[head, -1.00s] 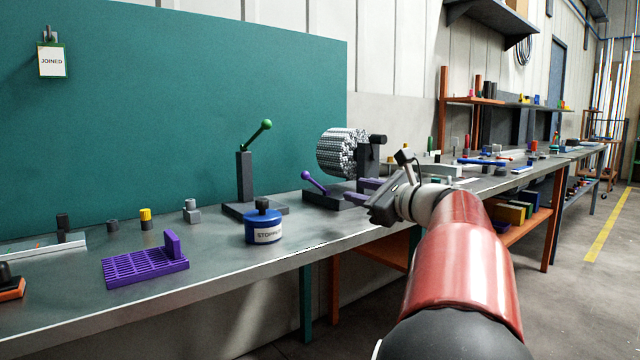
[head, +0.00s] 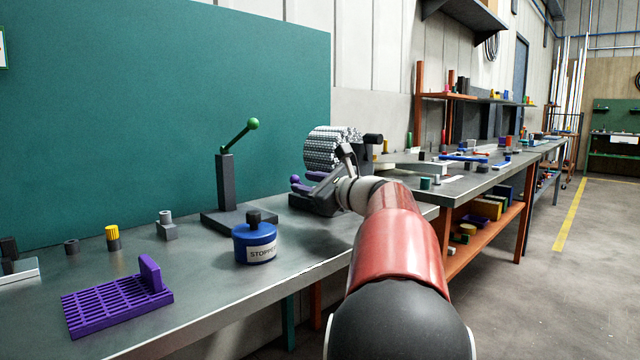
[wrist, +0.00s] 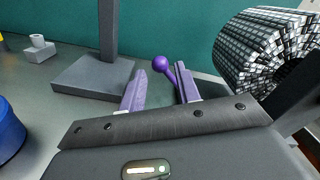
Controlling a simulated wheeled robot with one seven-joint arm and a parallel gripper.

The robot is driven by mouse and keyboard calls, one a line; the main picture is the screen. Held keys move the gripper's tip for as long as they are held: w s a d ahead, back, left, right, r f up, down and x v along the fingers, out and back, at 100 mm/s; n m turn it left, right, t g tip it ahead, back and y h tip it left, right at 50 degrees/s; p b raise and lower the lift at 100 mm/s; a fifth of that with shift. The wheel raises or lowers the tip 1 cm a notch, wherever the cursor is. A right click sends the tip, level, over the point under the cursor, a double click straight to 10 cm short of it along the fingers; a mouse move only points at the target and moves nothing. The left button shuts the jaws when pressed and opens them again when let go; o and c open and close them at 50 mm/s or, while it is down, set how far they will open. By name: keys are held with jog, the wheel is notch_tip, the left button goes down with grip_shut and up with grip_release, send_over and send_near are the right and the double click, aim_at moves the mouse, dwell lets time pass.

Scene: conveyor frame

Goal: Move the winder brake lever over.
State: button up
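The winder is a drum wound with grey-white mesh (head: 330,148), standing at the back of the bench; it also fills the upper right of the wrist view (wrist: 262,48). A short purple lever with a ball knob (wrist: 160,63) stands beside it. Its knob also shows in the head view (head: 295,179). My gripper (wrist: 160,80) is open with purple fingers spread. The knob appears just beyond the gap between the fingertips, and its stem runs down behind the right finger. I cannot tell whether they touch. The lever's base is mostly hidden by my gripper.
A grey post with a green-knobbed lever (head: 238,135) stands left of the winder. A blue stopper pot (head: 255,243) sits in front of it. A purple grid tray (head: 115,300) and small grey and yellow pieces lie further left. A teal panel (head: 170,110) backs the bench.

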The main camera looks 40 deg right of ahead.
jog(key=w, duration=0.2)
jog(key=shift+w+a+r+p, duration=0.1)
jog(key=shift+w+p, duration=0.2)
jog(key=shift+w, duration=0.1)
jog(key=c, duration=0.5)
jog(key=shift+d+r+p, duration=0.8)
jog(key=shift+d+p, duration=0.2)
jog(key=shift+p, duration=0.15)
jog(key=shift+c, duration=0.2)
jog(key=shift+d+r, duration=0.1)
jog(key=shift+w+d+r+p, duration=0.1)
jog(key=shift+d+r+p, duration=0.15)
jog(key=shift+d+p, duration=0.35)
jog(key=shift+w+d+r+p, duration=0.1)
jog(key=shift+d+r+p, duration=0.15)
jog(key=shift+d+p, duration=0.3)
jog(key=shift+r, duration=0.1)
